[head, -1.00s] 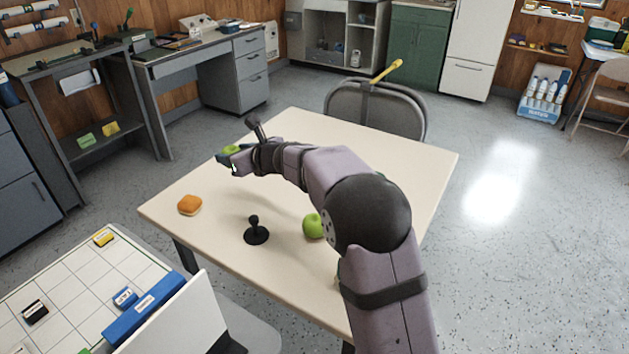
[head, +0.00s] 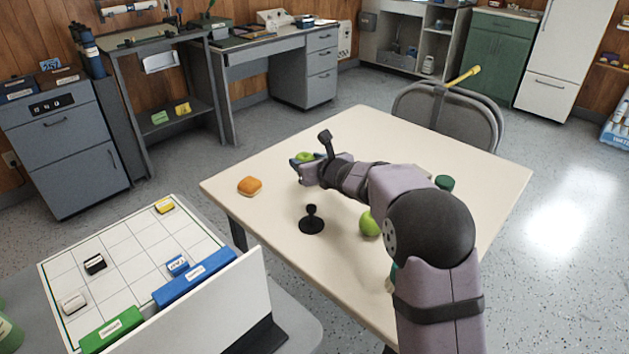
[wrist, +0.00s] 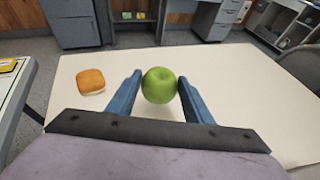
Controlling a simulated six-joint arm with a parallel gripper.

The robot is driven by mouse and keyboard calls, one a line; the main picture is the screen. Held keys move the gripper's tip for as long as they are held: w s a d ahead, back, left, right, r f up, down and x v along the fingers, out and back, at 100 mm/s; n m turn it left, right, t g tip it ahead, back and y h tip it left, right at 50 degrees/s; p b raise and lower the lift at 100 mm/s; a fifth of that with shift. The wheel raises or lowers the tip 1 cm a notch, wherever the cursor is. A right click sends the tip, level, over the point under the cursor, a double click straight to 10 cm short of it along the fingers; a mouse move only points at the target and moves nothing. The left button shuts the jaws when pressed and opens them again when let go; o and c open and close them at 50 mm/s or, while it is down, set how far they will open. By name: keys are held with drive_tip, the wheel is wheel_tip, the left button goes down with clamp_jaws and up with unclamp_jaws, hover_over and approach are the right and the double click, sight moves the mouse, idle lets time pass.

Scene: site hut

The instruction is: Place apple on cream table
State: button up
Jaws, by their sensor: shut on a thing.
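The held green apple (wrist: 159,85) sits between the two blue fingers of my gripper (wrist: 159,98) in the wrist view. My gripper is shut on it, and the apple (head: 304,157) shows partly behind the jaws in the head view. The cream table (head: 450,150) lies beneath, with the apple over its left part. I cannot tell whether the apple touches the tabletop. A second green apple (head: 370,223) rests on the table beside my arm, which partly hides that area.
An orange-brown bun (head: 250,186) lies near the table's left edge. A black knobbed object (head: 311,219) stands nearer the front. A dark green item (head: 444,183) shows behind my arm. A grey chair (head: 450,110) stands at the back. The far part of the tabletop is clear.

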drive_tip(key=shift+f+b, duration=0.75)
drive_tip(key=shift+f, duration=1.55)
drive_tip(key=shift+f, duration=0.15)
drive_tip(key=o, duration=1.1)
drive_tip(key=shift+r, duration=0.2)
drive_tip(key=b+v, duration=0.1)
drive_tip(key=v, duration=1.1)
drive_tip(key=shift+f, duration=0.1)
